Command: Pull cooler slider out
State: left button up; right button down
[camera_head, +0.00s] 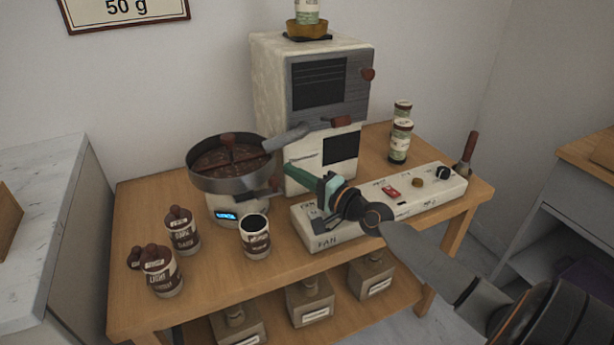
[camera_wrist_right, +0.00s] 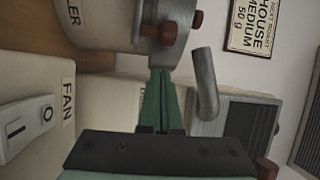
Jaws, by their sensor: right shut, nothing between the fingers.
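The cooler is a round grey pan (camera_head: 230,182) of dark beans on a cream base, left of the roaster; its label ends in "LER" in the right wrist view (camera_wrist_right: 72,10). The slider's red-brown knob (camera_head: 275,185) shows low on the pan's right side, and in the wrist view (camera_wrist_right: 167,32) just beyond my fingertips. My right gripper (camera_head: 288,168) has green fingers, shut and empty, pointing left at the knob's side of the cooler. In the wrist view its tips (camera_wrist_right: 161,74) are close to the knob; I cannot tell if they touch. My left gripper is out of view.
The roaster (camera_head: 270,110) stands behind, its metal chute (camera_head: 285,138) above the pan. The white fan box (camera_head: 330,235) lies under my wrist. A dark-topped cup (camera_head: 255,240) and labelled jars (camera_head: 182,232) stand at the front left. Green-labelled cans (camera_head: 400,140) stand at the back right.

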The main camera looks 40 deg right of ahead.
jog(key=shift+w+a+r+p, duration=0.1)
jog(key=shift+w+a+p, duration=0.15)
jog(key=shift+a+p, duration=0.7)
jog(key=shift+s+a+f, duration=0.2)
jog(key=shift+s+a, duration=0.35)
jog(key=shift+s, duration=0.15)
